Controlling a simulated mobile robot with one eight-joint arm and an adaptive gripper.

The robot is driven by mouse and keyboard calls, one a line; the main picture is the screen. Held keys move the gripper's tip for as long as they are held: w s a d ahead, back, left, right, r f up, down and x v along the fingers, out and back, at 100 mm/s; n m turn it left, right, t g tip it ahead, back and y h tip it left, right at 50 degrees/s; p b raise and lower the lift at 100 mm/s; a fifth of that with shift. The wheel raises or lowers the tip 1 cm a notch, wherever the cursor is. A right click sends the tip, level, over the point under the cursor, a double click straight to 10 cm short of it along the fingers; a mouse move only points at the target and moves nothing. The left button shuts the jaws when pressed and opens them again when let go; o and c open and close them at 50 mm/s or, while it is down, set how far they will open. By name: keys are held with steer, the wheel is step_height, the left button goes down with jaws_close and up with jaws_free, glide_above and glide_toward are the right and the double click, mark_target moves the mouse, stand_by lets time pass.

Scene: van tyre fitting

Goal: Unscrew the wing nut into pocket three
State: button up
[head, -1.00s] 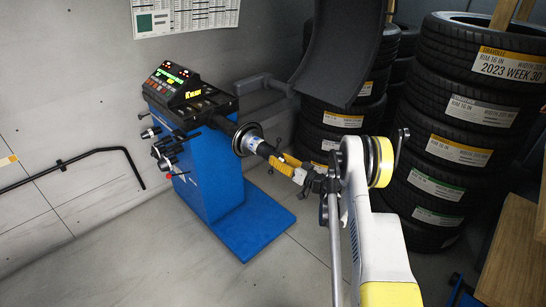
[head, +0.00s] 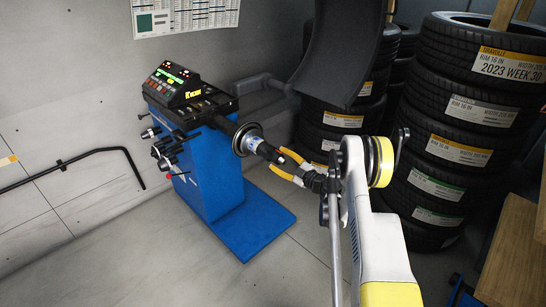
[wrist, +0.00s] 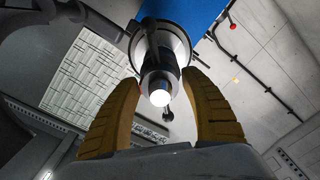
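The wing nut (head: 264,150) sits on the shaft of the blue wheel balancer (head: 214,170). In the wrist view the wing nut (wrist: 151,50) shows dark levers above and below the bright round shaft end (wrist: 159,95). My gripper (head: 277,161) is open, with its yellow fingers spread around the shaft's outer end. In the wrist view my gripper (wrist: 160,82) has one finger on each side of the shaft end, with gaps visible. The pockets are in the balancer's top tray (head: 205,103); pocket three cannot be told apart.
A dark wheel guard (head: 340,50) hangs above and behind the shaft. Tall tyre stacks (head: 465,130) stand at the right. A black bent bar (head: 75,160) is on the left wall. The floor in front of the balancer is clear.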

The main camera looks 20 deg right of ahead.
stand_by(0.3)
steer(key=m, duration=0.4)
steer(key=shift+m, duration=0.4)
steer(key=m, duration=0.4)
steer(key=shift+m, duration=0.3)
steer(key=m, duration=0.8)
steer(key=shift+m, duration=0.3)
steer(key=shift+c, duration=0.2)
steer(key=c, duration=1)
steer(key=shift+c, duration=0.2)
